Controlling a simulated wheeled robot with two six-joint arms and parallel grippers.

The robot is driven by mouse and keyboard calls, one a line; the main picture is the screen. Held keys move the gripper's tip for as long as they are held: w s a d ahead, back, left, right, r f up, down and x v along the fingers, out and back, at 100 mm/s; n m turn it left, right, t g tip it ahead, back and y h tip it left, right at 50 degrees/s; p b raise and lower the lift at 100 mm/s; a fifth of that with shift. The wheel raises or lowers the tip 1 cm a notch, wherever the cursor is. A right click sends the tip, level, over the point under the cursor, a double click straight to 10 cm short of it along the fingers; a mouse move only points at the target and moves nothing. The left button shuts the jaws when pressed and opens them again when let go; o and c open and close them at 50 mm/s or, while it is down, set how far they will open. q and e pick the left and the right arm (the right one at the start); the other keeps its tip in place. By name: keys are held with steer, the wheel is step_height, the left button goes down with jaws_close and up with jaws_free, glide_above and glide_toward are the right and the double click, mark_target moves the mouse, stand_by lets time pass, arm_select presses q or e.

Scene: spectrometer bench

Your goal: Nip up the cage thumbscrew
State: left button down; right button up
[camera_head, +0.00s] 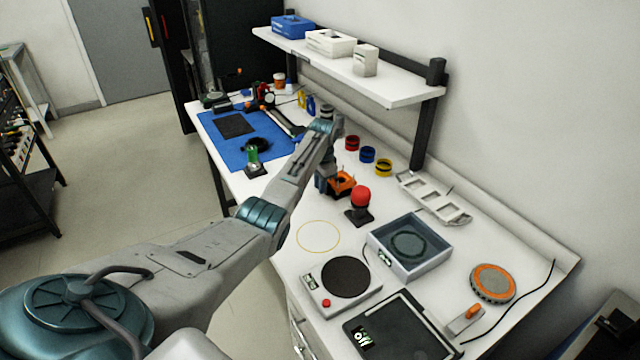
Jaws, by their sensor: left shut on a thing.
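My left arm reaches across the bench from the left, and my left gripper (335,186) is at its far end, low over the middle of the bench. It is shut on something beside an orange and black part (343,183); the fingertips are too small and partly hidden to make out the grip. A red rounded knob (361,196) on a dark upright stand is just right of the gripper; I cannot tell whether they touch. I cannot tell for certain which of these is the cage thumbscrew. My right gripper is not in view.
A grey open box (408,246), a scale with a dark round plate (345,277) and a dark panel (400,330) stand nearer. Red, blue and yellow rings (368,155) lie behind. A blue mat (225,142) is at left; a shelf (350,72) overhangs the back.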

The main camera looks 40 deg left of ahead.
arm_select(q)
steer(key=shift+s+d+r+t+y+p, duration=0.15)
steer(key=shift+d+t+y+p, duration=0.15)
steer(key=shift+y+p, duration=0.7)
steer(key=shift+d+f+t+y+p, duration=0.2)
steer(key=shift+t+y+p, duration=0.3)
steer(key=shift+p, duration=0.75)
steer(key=shift+f+y, duration=0.15)
steer(key=shift+y, duration=0.65)
steer(key=shift+s+d+f+t+y, duration=0.1)
steer(key=shift+d+f+t+y, duration=0.1)
steer(key=shift+t+y, duration=0.55)
steer(key=shift+g, duration=0.25)
steer(key=c, duration=1.4)
jaws_free()
steer(key=shift+r, duration=0.1)
steer(key=shift+y, duration=0.25)
